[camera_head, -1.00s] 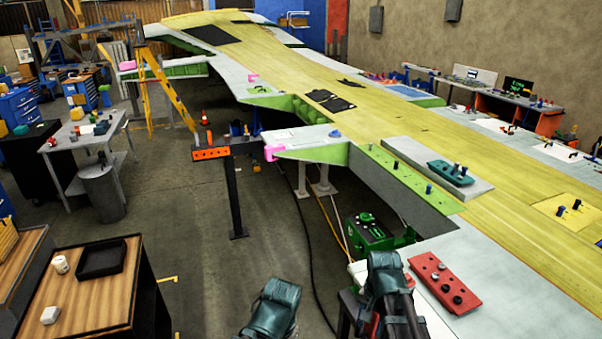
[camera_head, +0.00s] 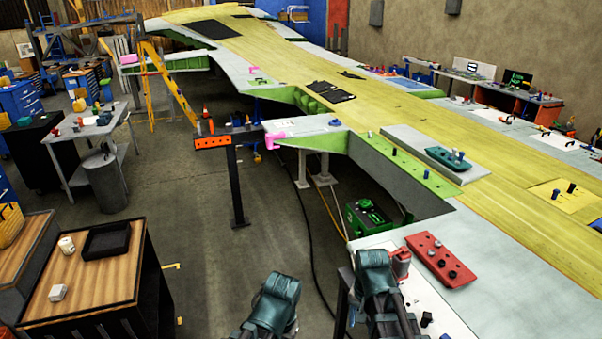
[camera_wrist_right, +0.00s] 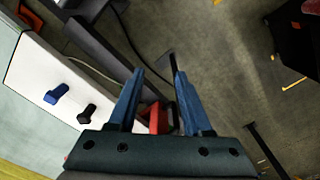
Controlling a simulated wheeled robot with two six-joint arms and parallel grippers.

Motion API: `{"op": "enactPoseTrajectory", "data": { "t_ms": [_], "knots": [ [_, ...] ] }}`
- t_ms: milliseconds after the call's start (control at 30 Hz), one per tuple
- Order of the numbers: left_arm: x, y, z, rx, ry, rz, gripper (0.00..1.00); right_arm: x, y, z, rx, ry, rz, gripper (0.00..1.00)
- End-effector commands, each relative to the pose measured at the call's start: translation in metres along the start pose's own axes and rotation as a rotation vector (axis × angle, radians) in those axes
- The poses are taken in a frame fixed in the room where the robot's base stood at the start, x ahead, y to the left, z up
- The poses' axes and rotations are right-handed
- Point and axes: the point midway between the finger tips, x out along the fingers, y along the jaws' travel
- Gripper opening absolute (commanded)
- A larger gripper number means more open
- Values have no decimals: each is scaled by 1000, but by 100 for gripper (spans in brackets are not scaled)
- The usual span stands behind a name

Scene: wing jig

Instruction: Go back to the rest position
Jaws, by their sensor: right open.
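My right gripper (camera_wrist_right: 160,74) shows in the right wrist view with its two blue fingers apart and nothing held between the tips. A red object (camera_wrist_right: 157,118) shows between the finger bases, beyond the gripper; I cannot tell what it is. In the head view my two dark teal arm parts stand at the bottom edge, the right one overlapping the wing's near edge. The right fingertips are hard to make out there. My left gripper's jaws do not show.
The long wing (camera_head: 400,120) fills the right side. A red plate with knobs (camera_head: 441,260) lies beside my right arm, near a small red cylinder (camera_head: 401,265). A green machine (camera_head: 368,217) stands below the wing edge. A wooden-topped table (camera_head: 84,272) is at left; open floor lies between.

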Motion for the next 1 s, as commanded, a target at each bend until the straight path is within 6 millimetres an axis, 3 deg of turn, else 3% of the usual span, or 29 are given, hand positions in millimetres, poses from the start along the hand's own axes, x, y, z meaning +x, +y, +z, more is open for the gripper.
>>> {"op": "enactPoseTrajectory", "data": {
  "t_ms": [33,267,500,600,800,1000],
  "knots": [
    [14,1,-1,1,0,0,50,14,-4,6,-31,0,3,50],
    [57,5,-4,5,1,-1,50,57,-19,31,-209,0,26,50],
    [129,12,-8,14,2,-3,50,129,-41,75,-521,-5,65,50],
    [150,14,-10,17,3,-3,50,150,-48,91,-637,-7,79,50],
    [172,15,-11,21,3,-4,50,171,-54,108,-773,-10,97,50],
    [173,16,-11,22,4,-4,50,172,-56,111,-804,-11,102,50]
  ]
}}
